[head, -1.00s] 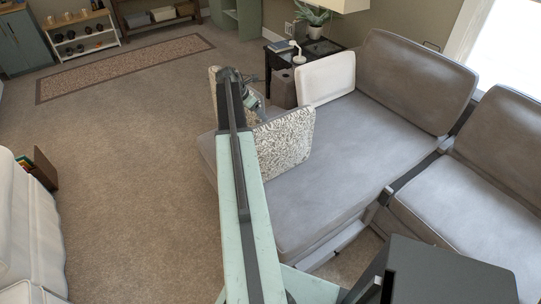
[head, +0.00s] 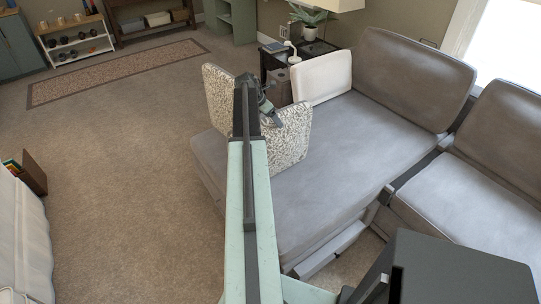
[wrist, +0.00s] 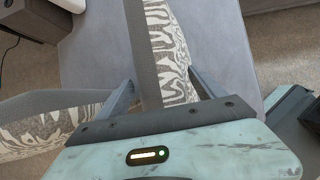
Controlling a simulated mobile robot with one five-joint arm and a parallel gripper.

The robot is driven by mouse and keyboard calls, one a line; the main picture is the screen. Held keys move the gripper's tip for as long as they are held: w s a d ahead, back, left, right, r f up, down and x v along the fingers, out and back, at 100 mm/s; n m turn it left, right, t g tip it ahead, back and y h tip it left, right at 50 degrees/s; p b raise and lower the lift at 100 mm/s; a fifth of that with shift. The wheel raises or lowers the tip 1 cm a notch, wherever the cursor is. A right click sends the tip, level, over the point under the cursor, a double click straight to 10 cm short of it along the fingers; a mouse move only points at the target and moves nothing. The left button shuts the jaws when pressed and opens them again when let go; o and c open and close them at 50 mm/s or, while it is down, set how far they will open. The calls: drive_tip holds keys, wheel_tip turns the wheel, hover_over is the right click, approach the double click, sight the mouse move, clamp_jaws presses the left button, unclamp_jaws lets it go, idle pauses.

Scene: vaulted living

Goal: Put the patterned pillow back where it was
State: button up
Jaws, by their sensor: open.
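Two patterned pillows stand on the near left end of the grey sofa seat (head: 340,150). One, the left pillow (head: 217,92), is partly behind my arm. The other, the right pillow (head: 291,138), is just right of my arm, which hides its left part. My gripper (head: 268,115) is low at the right pillow's top edge. In the wrist view my gripper (wrist: 160,90) is open, with the right pillow (wrist: 178,50) standing between its fingers. The left pillow (wrist: 40,122) is outside the left finger. I cannot tell whether the fingers touch fabric.
A white pillow (head: 321,77) leans at the seat's far side. A black side table (head: 277,64) with a plant (head: 308,20) and lamp stands behind it. Grey back cushions (head: 415,75) line the sofa's right. Open carpet (head: 120,150) lies to the left.

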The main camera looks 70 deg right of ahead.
drive_tip(key=shift+f, duration=0.35)
idle(0.4)
clamp_jaws()
